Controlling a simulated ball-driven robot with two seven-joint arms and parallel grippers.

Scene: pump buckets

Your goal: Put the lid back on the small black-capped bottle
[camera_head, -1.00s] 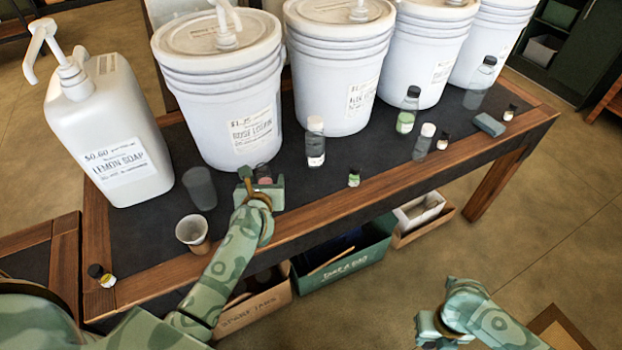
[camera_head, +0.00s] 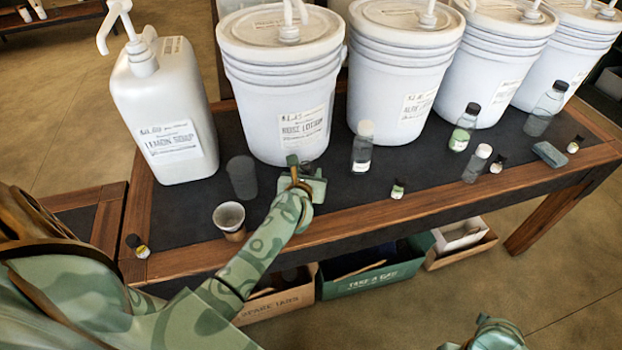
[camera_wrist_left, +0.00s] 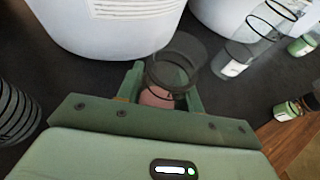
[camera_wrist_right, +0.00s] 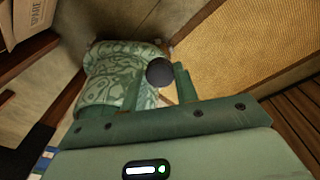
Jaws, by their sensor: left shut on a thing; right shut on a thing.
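My left gripper (camera_head: 306,186) is shut on a small clear bottle at the table's front. In the left wrist view the bottle (camera_wrist_left: 178,62) stands between the fingers, with pink content low inside and a round see-through top with no lid visible on it. In the head view the gripper mostly hides it. My right gripper (camera_wrist_right: 160,88) is shut on a round black lid (camera_wrist_right: 160,71), away from the table. In the head view only part of my right arm shows at the bottom edge, and the lid is out of sight.
Large white pump buckets (camera_head: 285,95) and a lemon soap jug (camera_head: 165,115) stand behind. Near the left gripper are a dark cup (camera_head: 242,178) and a paper cup (camera_head: 229,219). Other bottles (camera_head: 362,148) stand to the right. Boxes (camera_head: 370,280) sit below the front edge.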

